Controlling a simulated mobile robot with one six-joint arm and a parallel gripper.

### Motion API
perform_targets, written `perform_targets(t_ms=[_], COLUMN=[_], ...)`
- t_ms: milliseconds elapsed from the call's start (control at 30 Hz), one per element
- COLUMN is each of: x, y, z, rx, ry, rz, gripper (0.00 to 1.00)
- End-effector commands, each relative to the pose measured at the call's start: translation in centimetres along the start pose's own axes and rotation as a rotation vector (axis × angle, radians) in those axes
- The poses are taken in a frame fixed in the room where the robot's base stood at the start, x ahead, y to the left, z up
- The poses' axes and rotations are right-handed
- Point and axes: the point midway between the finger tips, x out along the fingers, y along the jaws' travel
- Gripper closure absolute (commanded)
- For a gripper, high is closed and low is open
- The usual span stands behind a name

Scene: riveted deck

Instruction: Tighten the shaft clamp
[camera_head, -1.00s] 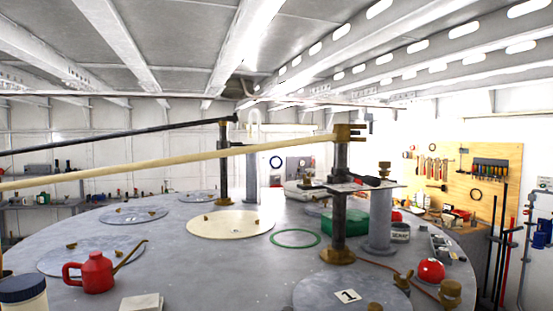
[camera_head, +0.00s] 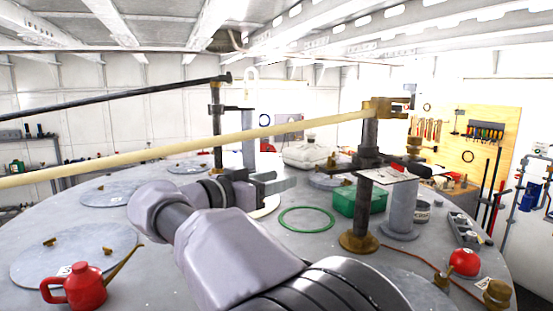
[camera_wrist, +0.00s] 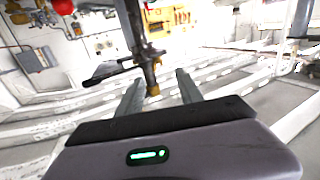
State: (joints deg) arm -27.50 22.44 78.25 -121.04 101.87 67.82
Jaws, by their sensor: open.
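A brass clamp block (camera_head: 378,107) sits atop a dark upright post (camera_head: 369,210) on a round brass foot, at the end of a long pale pole (camera_head: 215,146). Lower on the post is a dark collar (camera_head: 369,157) with a dark lever; I cannot tell which part is the shaft clamp. My gripper (camera_head: 290,181) is left of the post, apart from it, its fingers pointing right. In the wrist view, which looks upside down, my gripper (camera_wrist: 158,82) has its fingers spread and empty. Brass fittings (camera_wrist: 152,62) on a post and a dark lever (camera_wrist: 104,72) show beyond them.
A second dark pole (camera_head: 120,107) runs to another post (camera_head: 217,125) behind. On the round grey deck are a red oil can (camera_head: 77,286), a green ring (camera_head: 306,218), a green box (camera_head: 352,202), a red dome (camera_head: 464,262) and a grey pillar (camera_head: 401,210).

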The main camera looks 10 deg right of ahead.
Motion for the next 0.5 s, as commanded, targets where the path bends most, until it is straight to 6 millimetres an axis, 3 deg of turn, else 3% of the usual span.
perform_targets(t_ms=[167,500], x=[1.6,10.5], y=[-0.5,-0.4], z=[-0.8,-1.1], rx=[0.024,0.019], ry=[0.032,0.029], rz=[0.001,0.001], gripper=[0.56,0.56])
